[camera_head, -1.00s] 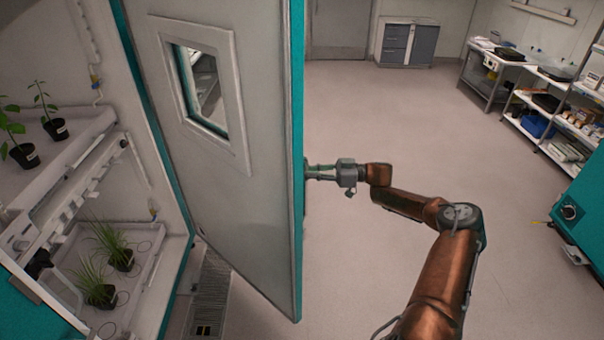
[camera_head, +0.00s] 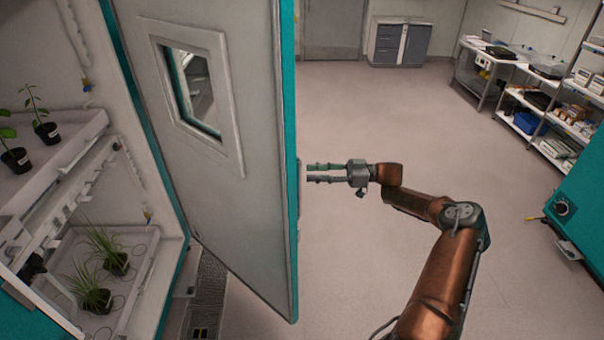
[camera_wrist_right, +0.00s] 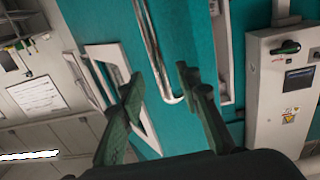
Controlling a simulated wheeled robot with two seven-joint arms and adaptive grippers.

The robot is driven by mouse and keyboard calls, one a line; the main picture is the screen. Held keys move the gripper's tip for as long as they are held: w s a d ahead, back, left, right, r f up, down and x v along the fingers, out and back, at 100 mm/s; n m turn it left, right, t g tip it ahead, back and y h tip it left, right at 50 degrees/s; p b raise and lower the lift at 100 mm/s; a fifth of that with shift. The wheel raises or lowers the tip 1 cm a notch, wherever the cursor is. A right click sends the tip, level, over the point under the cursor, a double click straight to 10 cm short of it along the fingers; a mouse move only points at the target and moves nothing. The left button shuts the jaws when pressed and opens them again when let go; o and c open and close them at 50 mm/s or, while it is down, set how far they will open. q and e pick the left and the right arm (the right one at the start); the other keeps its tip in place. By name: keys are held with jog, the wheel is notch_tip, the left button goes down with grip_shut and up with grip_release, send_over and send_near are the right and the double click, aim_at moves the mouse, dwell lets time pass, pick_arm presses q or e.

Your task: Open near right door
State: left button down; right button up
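The chamber door (camera_head: 235,190) stands swung open, with its windowed inner face and teal edge toward me in the head view. My right gripper (camera_head: 308,173) is just to the right of the door's free edge, with its two fingers apart and nothing between them. In the right wrist view the gripper (camera_wrist_right: 155,92) is open. A metal bar handle (camera_wrist_right: 155,60) on the teal door face lies beyond the fingers, and no grip on it shows. My left gripper is not in view.
Inside the chamber, potted plants (camera_head: 92,290) stand on a lower tray (camera_head: 140,262) and an upper shelf (camera_head: 60,160). Shelving (camera_head: 530,125) and a teal cabinet (camera_head: 580,225) stand at the right. A grey cabinet (camera_head: 400,42) is at the back. The floor between is clear.

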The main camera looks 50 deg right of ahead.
jog(key=v, duration=0.6)
jog(key=shift+c, duration=0.4)
